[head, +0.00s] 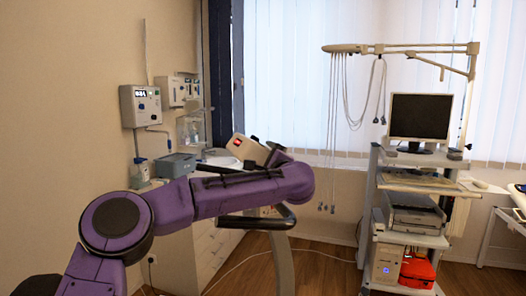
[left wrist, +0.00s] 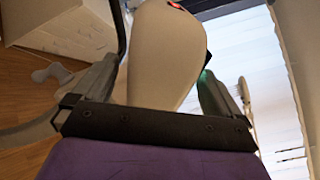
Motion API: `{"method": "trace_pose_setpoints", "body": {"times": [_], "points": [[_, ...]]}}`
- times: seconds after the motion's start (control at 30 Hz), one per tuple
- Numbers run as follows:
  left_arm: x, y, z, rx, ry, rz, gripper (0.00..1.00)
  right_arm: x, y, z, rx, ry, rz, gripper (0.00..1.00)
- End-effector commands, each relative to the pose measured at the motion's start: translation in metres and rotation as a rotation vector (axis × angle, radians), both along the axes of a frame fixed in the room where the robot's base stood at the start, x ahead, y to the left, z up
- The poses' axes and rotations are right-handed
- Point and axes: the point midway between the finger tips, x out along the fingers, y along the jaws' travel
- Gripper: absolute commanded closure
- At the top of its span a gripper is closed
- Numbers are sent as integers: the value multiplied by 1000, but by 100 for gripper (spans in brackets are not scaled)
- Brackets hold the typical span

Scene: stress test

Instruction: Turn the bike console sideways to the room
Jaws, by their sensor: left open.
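The bike console (head: 247,150) is a beige, tilted housing with a small red mark, just behind the far end of my purple left arm. In the left wrist view the beige console body (left wrist: 165,50) rises between the two fingers of my left gripper (left wrist: 158,70). The gripper is open, with a finger on each side of the console; I cannot tell whether either finger touches it. In the head view my arm hides the console's lower part. The bike's black handlebar (head: 258,223) and grey post (head: 282,262) show below the arm. My right gripper is not in view.
A medical cart (head: 405,180) with a monitor (head: 420,117) stands at the right. Wall devices (head: 140,106) and a drawer cabinet (head: 215,245) are at the left. A cable lies on the wooden floor (head: 325,272). Blinds cover the window behind.

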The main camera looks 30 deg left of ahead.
Motion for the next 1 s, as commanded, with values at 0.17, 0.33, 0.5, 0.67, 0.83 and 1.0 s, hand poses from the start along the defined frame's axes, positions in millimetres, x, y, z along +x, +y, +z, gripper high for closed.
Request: {"method": "trace_pose_setpoints", "body": {"times": [0.17, 0.33, 0.5, 0.67, 0.83, 1.0], "points": [[13, 14, 1, 0, 1, -2, 1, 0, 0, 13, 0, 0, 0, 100], [14, 15, -1, 0, -1, -4, 1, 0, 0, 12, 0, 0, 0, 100], [14, 14, -1, 1, -1, -4, 23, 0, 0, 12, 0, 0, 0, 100], [15, 14, -1, 1, 0, -5, 76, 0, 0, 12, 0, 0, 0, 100], [14, 15, -2, -1, 1, -12, 76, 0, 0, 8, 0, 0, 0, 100], [12, 23, -7, -1, 0, -55, 76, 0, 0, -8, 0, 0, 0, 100]]}}
